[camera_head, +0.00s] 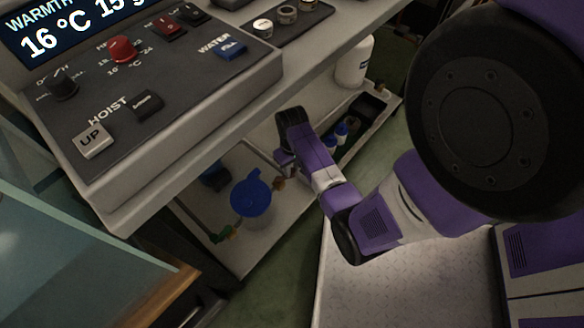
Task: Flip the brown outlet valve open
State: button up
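A small brown piece (279,184), likely the brown outlet valve, shows on the lower shelf, just right of a container with a round blue lid (251,196). It is too small to tell how its handle is turned. My purple and white arm reaches down from the right. Its far end (284,158) is under the bench edge, just above the brown piece. I cannot make out the fingers, or whether they touch the brown piece.
A green and orange fitting (229,232) sits left of the blue-lidded container. The control panel (160,90) on the bench overhangs the shelf. Blue-capped bottles (341,131) stand in a dark tray, and a white jug (354,62) stands behind. A glass tank (80,250) is at lower left.

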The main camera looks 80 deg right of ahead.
grip_shut()
jog(key=shift+d+r+p, duration=0.1)
jog(key=shift+p, duration=0.25)
jog(key=shift+w+d+r+n+p, duration=0.1)
jog(key=shift+w+d+n+p, duration=0.2)
jog(key=shift+n+p, duration=0.65)
jog(key=shift+w+d+f+n+p, duration=0.1)
jog(key=shift+w+d+n+p, duration=0.2)
jog(key=shift+n, duration=0.35)
jog(key=shift+w+d+f+n+p, duration=0.1)
jog(key=shift+n+p, duration=0.25)
jog(key=shift+n, duration=0.3)
jog(key=shift+w+d+n+p, duration=0.2)
jog(key=shift+n+p, duration=0.15)
jog(key=shift+n, duration=0.3)
jog(key=o, duration=0.8)
grip_release()
